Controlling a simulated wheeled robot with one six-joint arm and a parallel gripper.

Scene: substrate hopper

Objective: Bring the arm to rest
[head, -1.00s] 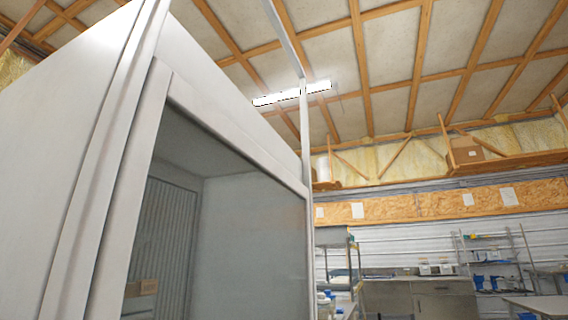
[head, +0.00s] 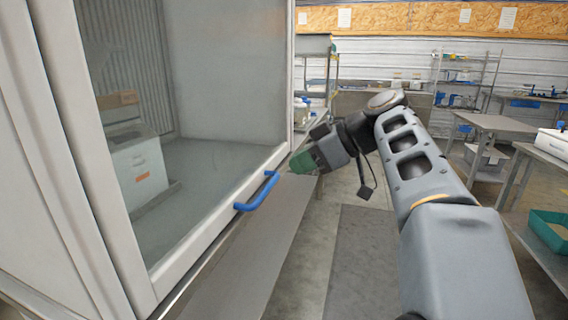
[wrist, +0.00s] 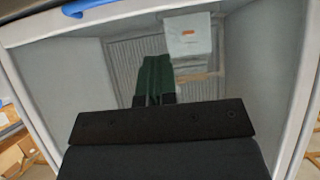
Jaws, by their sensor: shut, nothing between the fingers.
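My gripper (head: 303,162) is at the end of my arm in the head view, with green fingers pointing left toward the glass-fronted cabinet. It is a little above and to the right of the blue handle (head: 256,191), and looks apart from it. In the wrist view my gripper's green fingers (wrist: 153,80) lie together, with nothing seen between them. The wrist view faces the cabinet front, and the blue handle shows at its top left edge (wrist: 88,6).
The cabinet (head: 219,248) fills the left, with a white box (head: 138,170) inside. A grey ledge (head: 245,275) runs along its front. Tables (head: 498,124) and a green bin (head: 552,232) stand at the right. Some floor (head: 300,270) is clear between.

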